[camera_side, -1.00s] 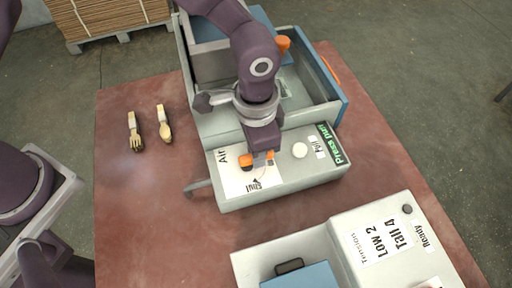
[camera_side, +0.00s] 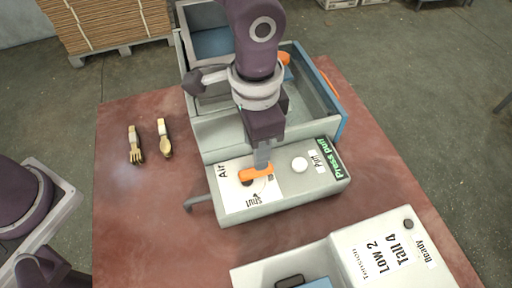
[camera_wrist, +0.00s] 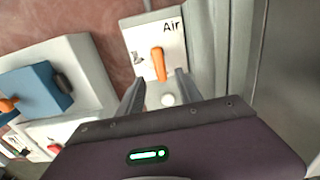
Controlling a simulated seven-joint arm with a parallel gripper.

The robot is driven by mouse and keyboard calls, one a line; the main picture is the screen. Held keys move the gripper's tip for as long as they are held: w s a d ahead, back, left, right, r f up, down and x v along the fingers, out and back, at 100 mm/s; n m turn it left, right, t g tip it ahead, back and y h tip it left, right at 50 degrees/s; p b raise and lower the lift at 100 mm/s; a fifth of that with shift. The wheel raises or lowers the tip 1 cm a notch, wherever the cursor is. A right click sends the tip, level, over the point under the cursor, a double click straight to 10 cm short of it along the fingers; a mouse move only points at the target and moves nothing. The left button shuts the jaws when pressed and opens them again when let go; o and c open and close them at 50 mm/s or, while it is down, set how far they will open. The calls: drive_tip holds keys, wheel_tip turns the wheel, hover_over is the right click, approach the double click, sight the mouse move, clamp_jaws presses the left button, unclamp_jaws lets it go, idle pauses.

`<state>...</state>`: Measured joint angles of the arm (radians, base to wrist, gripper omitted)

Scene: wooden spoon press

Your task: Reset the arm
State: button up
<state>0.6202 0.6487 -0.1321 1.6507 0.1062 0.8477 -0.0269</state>
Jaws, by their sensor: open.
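My gripper (camera_side: 262,160) is over the pale control box (camera_side: 315,188), pointing down at the orange lever (camera_side: 257,175). The lever lies on the white "Air" / "Shut" label plate (camera_side: 232,193). In the wrist view my gripper (camera_wrist: 158,88) has its two grey fingers spread, with nothing held. The orange lever (camera_wrist: 158,64) shows between and beyond the fingertips, with space on both sides. In the side view the fingers hide part of the plate behind the lever; whether they touch the lever is unclear there.
A round white button (camera_side: 299,164) and green "Press" display (camera_side: 325,152) are on the same box. The press housing (camera_side: 222,133) stands behind. Another box with "Low 2, Tall 4" (camera_side: 385,249) is in front.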

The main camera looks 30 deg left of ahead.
drive_tip(key=a+r+n+t+h, duration=0.15)
drive_tip(key=a+r, duration=0.25)
drive_tip(key=r, duration=0.6)
drive_tip(key=a+r+n+t+h, duration=0.15)
drive_tip(key=a+r, duration=0.25)
drive_tip(key=r, duration=0.5)
drive_tip(key=s+a+f+n+t+y, duration=0.2)
drive_tip(key=s+a+n, duration=0.3)
drive_tip(key=s+a, duration=0.9)
drive_tip(key=a+y, duration=0.1)
drive_tip(key=a, duration=0.3)
drive_tip(key=shift+s+f+n+t, duration=0.2)
drive_tip(key=shift+f+n+t, duration=0.1)
drive_tip(key=shift+n, duration=0.1)
